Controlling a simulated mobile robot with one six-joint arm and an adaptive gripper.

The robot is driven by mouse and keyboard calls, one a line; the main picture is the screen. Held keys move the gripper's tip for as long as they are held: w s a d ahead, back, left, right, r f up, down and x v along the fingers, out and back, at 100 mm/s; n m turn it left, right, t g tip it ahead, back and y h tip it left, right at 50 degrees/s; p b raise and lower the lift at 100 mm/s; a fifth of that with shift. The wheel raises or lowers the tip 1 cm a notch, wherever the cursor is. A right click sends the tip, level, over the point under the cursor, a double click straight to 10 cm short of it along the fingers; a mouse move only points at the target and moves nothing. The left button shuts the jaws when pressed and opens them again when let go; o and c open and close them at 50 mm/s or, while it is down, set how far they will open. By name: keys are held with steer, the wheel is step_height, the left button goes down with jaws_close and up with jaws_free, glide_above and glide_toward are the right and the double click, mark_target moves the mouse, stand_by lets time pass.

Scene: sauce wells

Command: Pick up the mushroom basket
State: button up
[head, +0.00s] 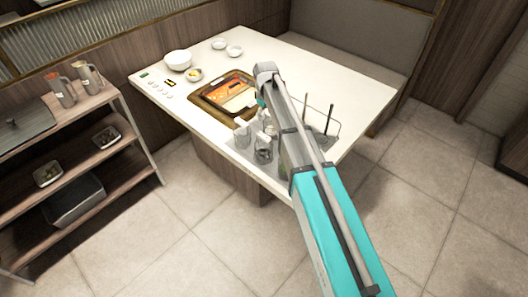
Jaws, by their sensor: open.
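Two small dark baskets with pale contents sit on the shelf rack at the left. One basket (47,173) is nearer on the middle shelf, and the other basket (106,136) is farther right on it. They are too small in view to tell which holds mushrooms. My arm reaches from the lower right up over the white table (330,80), well to the right of both baskets. My gripper cannot be made out; the arm hides that part.
A hot pot in a wooden frame (203,102), a white bowl (178,60) and small dishes stand on the table. Glass jars (242,135) crowd its near edge. Two jugs (61,90) stand on the rack's top, and a bin (73,203) sits below. Tiled floor (180,235) is clear.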

mark_target(264, 136)
steer(key=shift+f+b, duration=4.15)
steer(key=shift+f, duration=0.1)
steer(key=shift+a+f+b, duration=0.2)
steer(key=shift+f+b, duration=2.4)
jaws_close()
